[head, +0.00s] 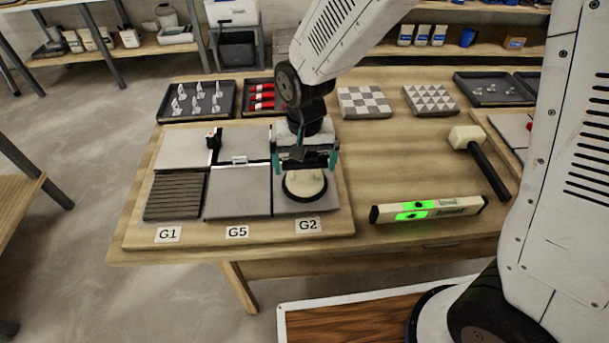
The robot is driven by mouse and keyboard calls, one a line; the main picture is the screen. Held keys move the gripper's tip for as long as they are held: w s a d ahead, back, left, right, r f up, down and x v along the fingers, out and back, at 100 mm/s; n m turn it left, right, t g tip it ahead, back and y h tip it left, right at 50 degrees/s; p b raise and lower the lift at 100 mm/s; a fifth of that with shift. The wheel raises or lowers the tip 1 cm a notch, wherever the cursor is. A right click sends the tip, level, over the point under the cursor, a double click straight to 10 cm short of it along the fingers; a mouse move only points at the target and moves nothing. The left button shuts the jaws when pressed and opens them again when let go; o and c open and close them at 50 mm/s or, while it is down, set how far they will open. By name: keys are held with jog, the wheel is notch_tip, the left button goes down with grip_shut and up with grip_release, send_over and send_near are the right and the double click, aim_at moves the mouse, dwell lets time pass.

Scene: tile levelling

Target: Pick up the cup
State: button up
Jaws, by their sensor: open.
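A round cream disc with a black rim, which looks like a suction cup (304,184), sits on the grey tile above the G2 label (308,225). My gripper (305,162) points down over it with two teal-tipped fingers spread apart. The fingers appear one on each side of the cup's far part. I cannot tell whether they touch it or how high they are above it. The gripper body hides the cup's upper part and some of the tiles behind.
A green-lit level (428,209) and a mallet (480,158) lie to the right. Trays and patterned tiles line the back.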

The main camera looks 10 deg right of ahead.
jog(key=c, duration=0.8)
